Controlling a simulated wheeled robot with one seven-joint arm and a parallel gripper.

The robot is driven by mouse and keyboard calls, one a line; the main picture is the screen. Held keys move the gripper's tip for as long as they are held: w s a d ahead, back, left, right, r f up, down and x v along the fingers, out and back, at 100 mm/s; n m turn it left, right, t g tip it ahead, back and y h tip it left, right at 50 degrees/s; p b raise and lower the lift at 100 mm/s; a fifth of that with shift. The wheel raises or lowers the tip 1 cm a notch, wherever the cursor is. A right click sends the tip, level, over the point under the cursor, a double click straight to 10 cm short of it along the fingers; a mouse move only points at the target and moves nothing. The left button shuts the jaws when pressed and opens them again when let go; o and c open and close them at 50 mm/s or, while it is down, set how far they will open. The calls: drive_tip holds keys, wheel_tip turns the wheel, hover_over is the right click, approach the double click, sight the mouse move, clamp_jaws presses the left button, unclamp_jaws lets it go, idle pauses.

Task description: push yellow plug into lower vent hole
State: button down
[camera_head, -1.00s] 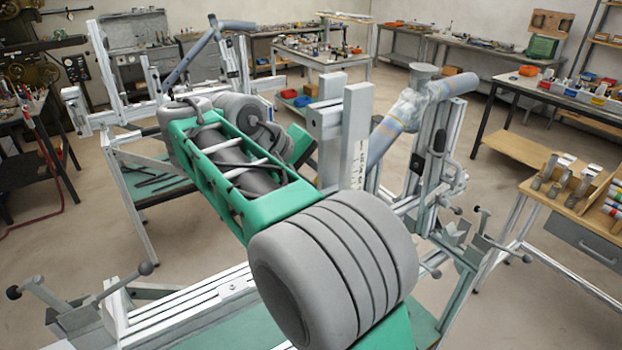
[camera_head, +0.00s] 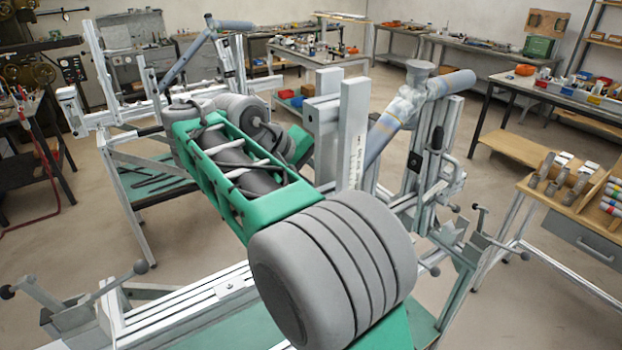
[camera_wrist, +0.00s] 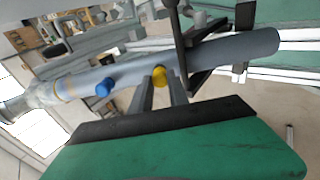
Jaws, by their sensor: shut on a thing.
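The yellow plug (camera_wrist: 159,77) is at the tips of my gripper (camera_wrist: 160,88) in the wrist view, held between the two fingers. It lies against the grey-blue tube (camera_wrist: 215,53) in that view; the lower vent hole is hidden, and I cannot tell whether the plug is in it. A blue plug (camera_wrist: 104,88) sits on the same tube to the left. In the head view a grey-blue tube (camera_head: 452,84) slopes up to the right behind an upright post. My own arm and that post hide the gripper and the yellow plug there.
An upright aluminium post (camera_head: 352,130) stands close to the tube. Dark clamp parts (camera_wrist: 198,76) cross the tube right of my fingers. A clamp handle (camera_head: 140,266) stands at the lower left. A wooden-topped bench (camera_head: 572,205) is at the right.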

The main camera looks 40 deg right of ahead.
drive_tip(key=shift+d+f+b, duration=0.3)
drive_tip(key=shift+d+f, duration=0.05)
drive_tip(key=shift+f, duration=0.05)
drive_tip(key=c, duration=1.2)
unclamp_jaws()
drive_tip(key=p+v, duration=0.6)
drive_tip(key=v, duration=0.1)
drive_tip(key=shift+a+r, duration=0.25)
